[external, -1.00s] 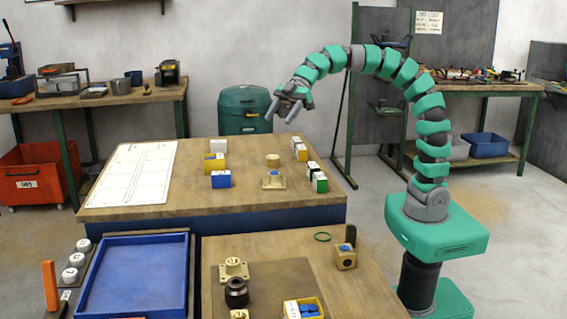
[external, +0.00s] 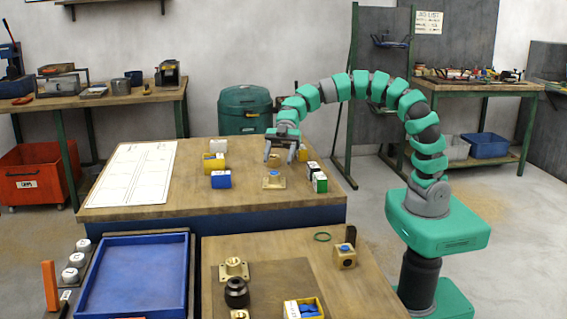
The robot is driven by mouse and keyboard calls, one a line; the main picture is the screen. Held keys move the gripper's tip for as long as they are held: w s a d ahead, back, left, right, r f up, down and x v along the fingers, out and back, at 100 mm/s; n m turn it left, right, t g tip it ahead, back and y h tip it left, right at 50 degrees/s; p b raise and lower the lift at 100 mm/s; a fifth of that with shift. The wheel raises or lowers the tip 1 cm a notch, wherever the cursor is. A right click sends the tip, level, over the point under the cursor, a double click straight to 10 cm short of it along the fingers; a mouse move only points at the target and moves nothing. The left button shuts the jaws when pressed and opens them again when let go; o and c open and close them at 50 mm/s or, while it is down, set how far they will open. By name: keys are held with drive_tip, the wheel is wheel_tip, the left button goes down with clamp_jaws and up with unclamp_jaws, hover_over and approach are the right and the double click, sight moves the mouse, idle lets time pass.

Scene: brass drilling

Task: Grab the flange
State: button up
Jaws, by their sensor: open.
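A brass flange-like piece (external: 274,181) with a square base and a bluish centre sits on the far wooden table (external: 130,208). A small round brass piece (external: 274,161) shows just behind it, partly hidden by my fingers. My gripper (external: 279,157) is open and points down above this spot, its fingers either side of the round piece in the picture. I cannot tell its exact height or whether it touches anything. Another brass flange (external: 233,269) with a square base stands on the near table, away from my gripper.
Yellow-white (external: 214,163), blue (external: 221,180) and green-white (external: 320,183) blocks stand around the brass pieces. A white sheet (external: 130,172) lies at left. The near table holds a black round part (external: 236,293) and a brass block (external: 344,257). A blue tray (external: 135,275) is at front left.

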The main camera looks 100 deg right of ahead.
sight(274, 179)
drive_tip(key=shift+f, duration=0.65)
drive_tip(key=b+x, duration=0.1)
drive_tip(key=x, duration=0.4)
drive_tip(key=shift+r, duration=0.1)
clamp_jaws()
